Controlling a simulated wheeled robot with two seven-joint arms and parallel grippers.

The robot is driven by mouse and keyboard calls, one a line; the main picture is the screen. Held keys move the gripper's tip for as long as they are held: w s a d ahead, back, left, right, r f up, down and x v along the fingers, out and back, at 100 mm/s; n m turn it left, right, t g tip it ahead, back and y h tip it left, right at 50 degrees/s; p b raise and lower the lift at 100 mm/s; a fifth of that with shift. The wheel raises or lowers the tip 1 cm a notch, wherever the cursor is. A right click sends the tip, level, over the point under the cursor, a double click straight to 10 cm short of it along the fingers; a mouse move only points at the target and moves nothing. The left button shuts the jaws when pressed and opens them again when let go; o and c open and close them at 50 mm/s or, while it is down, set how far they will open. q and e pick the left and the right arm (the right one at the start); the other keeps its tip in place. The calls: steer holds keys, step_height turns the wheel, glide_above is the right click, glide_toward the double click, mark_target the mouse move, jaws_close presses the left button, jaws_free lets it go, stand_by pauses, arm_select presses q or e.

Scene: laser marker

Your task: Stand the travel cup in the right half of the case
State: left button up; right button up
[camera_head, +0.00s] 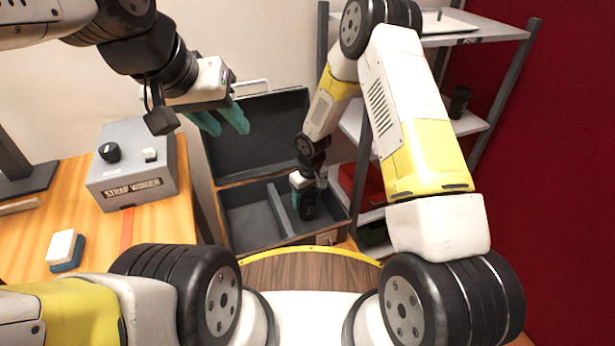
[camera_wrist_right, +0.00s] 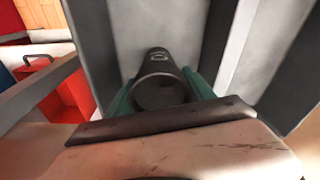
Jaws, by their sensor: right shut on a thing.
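The open case (camera_head: 240,238) stands on the floor side beyond my base, lid (camera_head: 255,135) raised at the back, with a divider (camera_head: 283,210) between its two halves. My right gripper (camera_head: 307,196) reaches down into the right half. In the right wrist view its green fingers (camera_wrist_right: 160,95) are shut on the dark travel cup (camera_wrist_right: 159,65), one on each side. The cup looks roughly upright inside the grey walls. I cannot tell whether its base touches the case floor. My left gripper (camera_head: 224,121) is open and empty, in front of the lid.
A grey strap welder (camera_head: 135,165) and a white-and-blue block (camera_head: 65,250) are on the wooden table at left. A metal shelf (camera_head: 480,130) with a dark cup (camera_head: 460,102) stands at right. The case's left half (camera_head: 250,215) is empty.

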steer(key=o, duration=0.8)
steer(key=shift+f, duration=0.1)
